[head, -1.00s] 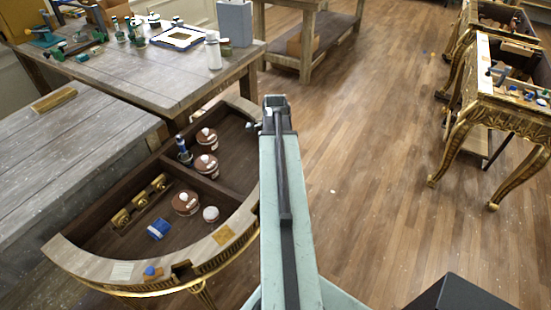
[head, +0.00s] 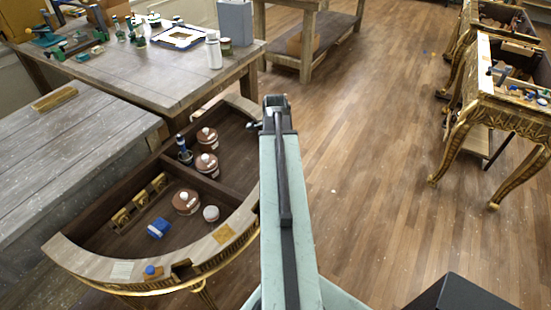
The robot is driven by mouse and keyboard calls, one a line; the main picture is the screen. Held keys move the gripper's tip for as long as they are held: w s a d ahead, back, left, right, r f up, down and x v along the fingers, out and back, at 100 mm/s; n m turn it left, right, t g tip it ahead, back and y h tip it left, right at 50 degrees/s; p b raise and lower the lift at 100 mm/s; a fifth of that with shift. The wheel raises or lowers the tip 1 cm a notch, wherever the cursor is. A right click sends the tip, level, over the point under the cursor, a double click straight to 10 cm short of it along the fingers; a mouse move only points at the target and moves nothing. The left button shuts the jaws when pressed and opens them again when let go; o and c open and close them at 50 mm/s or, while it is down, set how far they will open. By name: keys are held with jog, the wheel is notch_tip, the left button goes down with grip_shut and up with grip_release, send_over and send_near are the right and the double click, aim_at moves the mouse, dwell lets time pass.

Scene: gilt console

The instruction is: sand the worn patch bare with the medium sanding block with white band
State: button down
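A gilt, curved console (head: 75,257) stands at the left with its inside open to view. A blue block with a pale band (head: 158,228) lies on the floor of its front compartment. On the console's rim are a tan-orange patch (head: 222,234), a pale patch (head: 121,270) and a brownish piece with a blue knob (head: 151,271). I cannot tell for sure which patch is the worn one. My gripper (head: 276,101) is at the far end of my raised arm, right of the console and apart from the block. Its fingers are too small to read.
Several brown lidded jars (head: 186,202) and a dark bottle with a blue top (head: 184,150) stand in the console. A grey worktable (head: 60,145) and a cluttered table (head: 160,75) lie behind. Another gilt console (head: 510,115) is at the right. The wooden floor (head: 370,180) between is open.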

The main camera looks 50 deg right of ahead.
jog(key=shift+r, duration=0.15)
jog(key=shift+w+d+f, duration=0.2)
jog(key=shift+w+d, duration=0.05)
jog(key=shift+d, duration=0.2)
jog(key=shift+r, duration=0.1)
jog(key=shift+w+d, duration=0.1)
jog(key=shift+d, duration=0.05)
jog(key=shift+s+a, duration=0.4)
jog(key=shift+a, duration=0.3)
notch_tip(320, 180, up, 6)
jog(key=p, duration=0.5)
jog(key=shift+w+d+p, duration=0.1)
jog(key=shift+p, duration=0.3)
